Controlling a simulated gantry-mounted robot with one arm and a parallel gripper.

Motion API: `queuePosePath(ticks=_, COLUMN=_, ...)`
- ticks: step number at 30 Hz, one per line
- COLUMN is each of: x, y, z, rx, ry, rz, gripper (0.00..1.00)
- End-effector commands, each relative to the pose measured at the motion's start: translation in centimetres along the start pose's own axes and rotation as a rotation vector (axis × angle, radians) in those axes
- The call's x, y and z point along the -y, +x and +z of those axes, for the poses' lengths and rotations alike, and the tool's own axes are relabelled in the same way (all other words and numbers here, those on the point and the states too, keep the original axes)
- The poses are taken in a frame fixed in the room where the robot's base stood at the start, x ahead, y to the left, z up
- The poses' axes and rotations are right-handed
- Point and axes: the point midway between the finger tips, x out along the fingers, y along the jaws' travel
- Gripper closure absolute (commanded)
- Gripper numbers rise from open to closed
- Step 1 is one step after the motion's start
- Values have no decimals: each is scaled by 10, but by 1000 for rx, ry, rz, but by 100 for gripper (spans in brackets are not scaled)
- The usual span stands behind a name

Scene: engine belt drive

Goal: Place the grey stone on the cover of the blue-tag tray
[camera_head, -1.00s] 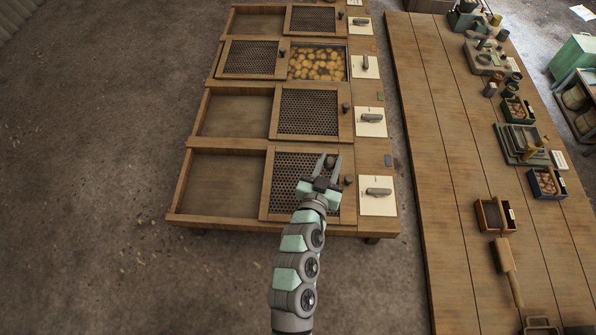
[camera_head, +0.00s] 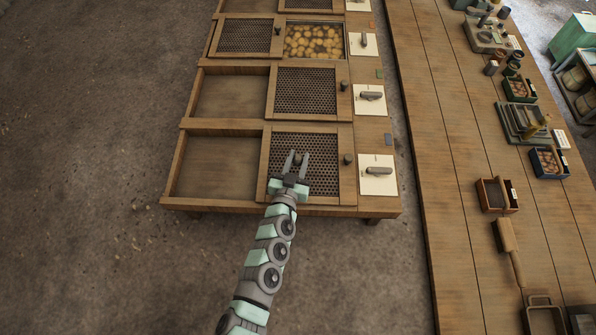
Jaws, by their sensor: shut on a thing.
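My gripper (camera_head: 297,160) is shut on a small grey stone (camera_head: 297,158), held between its fingertips. It is over the perforated cover (camera_head: 318,181) of the nearest tray. Whether the stone touches the cover or is just above it, I cannot tell. The blue tag (camera_head: 388,139) is at the right edge of this tray (camera_head: 171,176). The cover lies over the middle-right part of the tray, and the left compartment (camera_head: 218,165) shows open and bare. My gripper and arm hide part of the cover's front.
A dark knob (camera_head: 348,159) stands right of the cover, beside a white card (camera_head: 376,174) with a grey lever (camera_head: 380,170). More trays extend behind; one shows round yellowish things (camera_head: 313,41). A wooden bench (camera_head: 455,200) with boxes and tools runs along the right.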

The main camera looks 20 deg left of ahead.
Motion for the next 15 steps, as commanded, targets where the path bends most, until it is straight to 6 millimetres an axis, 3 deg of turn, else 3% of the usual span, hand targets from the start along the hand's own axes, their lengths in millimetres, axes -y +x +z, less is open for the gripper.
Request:
queuePosePath(ticks=10, x=-1, y=6, z=42, rx=2, ry=5, rz=3, gripper=100)
queuePosePath(ticks=15, x=-1, y=7, z=46, rx=1, ry=1, rz=2, gripper=100)
